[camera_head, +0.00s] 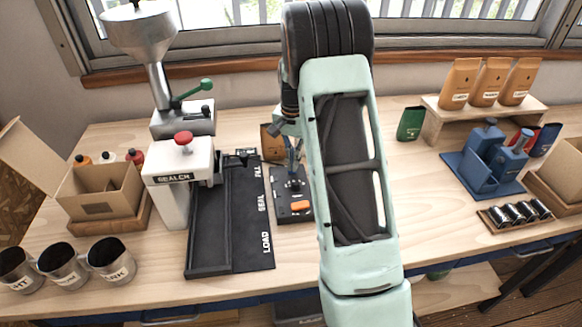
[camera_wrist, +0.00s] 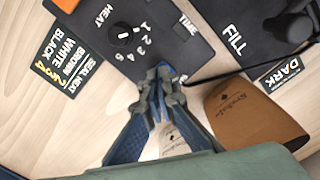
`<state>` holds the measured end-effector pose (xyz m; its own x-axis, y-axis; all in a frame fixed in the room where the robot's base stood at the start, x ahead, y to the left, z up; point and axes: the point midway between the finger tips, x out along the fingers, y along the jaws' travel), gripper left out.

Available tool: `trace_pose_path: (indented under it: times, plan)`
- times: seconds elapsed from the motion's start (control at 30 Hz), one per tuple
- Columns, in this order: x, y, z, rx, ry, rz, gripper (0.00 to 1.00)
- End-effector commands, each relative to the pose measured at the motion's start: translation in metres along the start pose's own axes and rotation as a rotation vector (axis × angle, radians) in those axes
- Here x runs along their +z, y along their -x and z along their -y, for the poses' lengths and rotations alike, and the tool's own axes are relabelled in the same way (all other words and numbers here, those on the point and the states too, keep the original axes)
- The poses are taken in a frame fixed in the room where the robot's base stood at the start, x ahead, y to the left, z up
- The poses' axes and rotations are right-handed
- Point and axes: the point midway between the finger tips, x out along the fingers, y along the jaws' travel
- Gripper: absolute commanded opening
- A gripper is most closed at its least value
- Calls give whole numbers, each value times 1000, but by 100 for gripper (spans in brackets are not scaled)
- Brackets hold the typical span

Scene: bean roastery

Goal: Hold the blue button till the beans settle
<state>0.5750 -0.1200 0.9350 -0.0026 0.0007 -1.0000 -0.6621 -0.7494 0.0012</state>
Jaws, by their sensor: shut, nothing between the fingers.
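My gripper (camera_wrist: 164,80) is shut and empty, its blue fingertips together over the lower edge of the black control panel (camera_wrist: 125,50) in the wrist view. I cannot tell whether the tips touch the panel. In the head view my gripper (camera_head: 292,170) is small and partly hidden by my arm, above the same panel (camera_head: 290,190), which has an orange switch (camera_head: 300,206). No loose beans show. A brown pouch (camera_wrist: 250,115) lies or stands beside the fingers.
The white sealer (camera_head: 182,175) and black LOAD-SEAL-FILL track (camera_head: 222,255) stand left of the panel. Mugs (camera_head: 110,258) and an open carton (camera_head: 100,190) are further left. A blue device (camera_head: 480,170), pouches on a wooden stand (camera_head: 440,115) and small cylinders (camera_head: 515,213) are at right.

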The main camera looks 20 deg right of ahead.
Motion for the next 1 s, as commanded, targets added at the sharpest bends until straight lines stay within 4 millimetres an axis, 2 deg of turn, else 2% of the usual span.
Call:
trace_pose_path:
  times: [0.1,0.5,1.0]
  plan:
    - [0,15,0,-1,0,-1,0]
    - [0,51,0,-1,0,-2,0]
    - [0,52,0,-1,0,-2,0]
